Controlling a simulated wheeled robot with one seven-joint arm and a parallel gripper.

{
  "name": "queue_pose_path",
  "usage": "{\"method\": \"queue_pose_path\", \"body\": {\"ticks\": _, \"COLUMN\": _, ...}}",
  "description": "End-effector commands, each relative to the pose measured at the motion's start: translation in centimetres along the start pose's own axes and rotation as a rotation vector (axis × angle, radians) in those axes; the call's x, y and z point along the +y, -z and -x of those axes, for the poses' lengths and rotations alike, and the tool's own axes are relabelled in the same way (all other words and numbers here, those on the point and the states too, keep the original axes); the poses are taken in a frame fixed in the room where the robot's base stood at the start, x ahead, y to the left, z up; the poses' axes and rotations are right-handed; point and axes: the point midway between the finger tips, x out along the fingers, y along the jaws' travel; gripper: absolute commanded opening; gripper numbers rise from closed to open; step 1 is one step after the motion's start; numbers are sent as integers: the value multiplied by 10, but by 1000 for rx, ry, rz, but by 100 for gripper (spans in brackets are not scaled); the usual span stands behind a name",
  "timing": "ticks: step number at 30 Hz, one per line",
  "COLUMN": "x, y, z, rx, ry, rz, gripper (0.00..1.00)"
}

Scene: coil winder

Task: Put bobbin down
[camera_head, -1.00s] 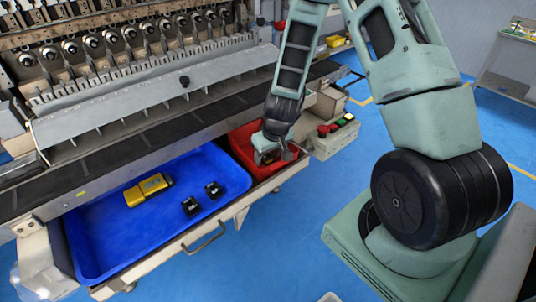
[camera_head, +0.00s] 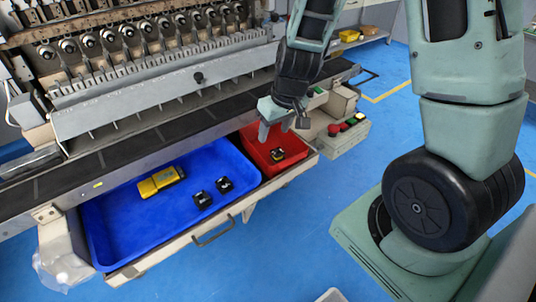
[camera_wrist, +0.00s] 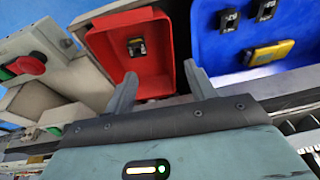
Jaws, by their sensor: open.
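A bobbin (camera_head: 277,155), small and black with a yellow part, lies in the red tray (camera_head: 297,143). It also shows on the red tray's floor in the wrist view (camera_wrist: 136,47). My gripper (camera_head: 274,137) is above the red tray, apart from the bobbin. In the wrist view my gripper (camera_wrist: 160,88) has its two fingers spread wide with nothing between them. Two more black bobbins, one (camera_head: 202,200) and another (camera_head: 224,184), stand in the blue tray (camera_head: 130,226).
A yellow device (camera_head: 161,182) lies in the blue tray. The winder (camera_head: 150,80) stands behind the trays, with a dark ledge close above them. A control box with red and green buttons (camera_head: 345,135) is right of the red tray.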

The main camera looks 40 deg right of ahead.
Motion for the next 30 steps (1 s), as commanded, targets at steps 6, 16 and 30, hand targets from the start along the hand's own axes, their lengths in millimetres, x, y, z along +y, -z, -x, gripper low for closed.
{"method": "queue_pose_path", "body": {"ticks": 6, "x": -151, "y": -56, "z": 70, "rx": -108, "ry": 169, "rz": 322, "gripper": 55}}
{"method": "queue_pose_path", "body": {"ticks": 16, "x": -206, "y": -164, "z": 140, "rx": -247, "ry": 99, "rz": 651, "gripper": 55}}
{"method": "queue_pose_path", "body": {"ticks": 30, "x": -206, "y": -167, "z": 142, "rx": -251, "ry": 91, "rz": 657, "gripper": 55}}
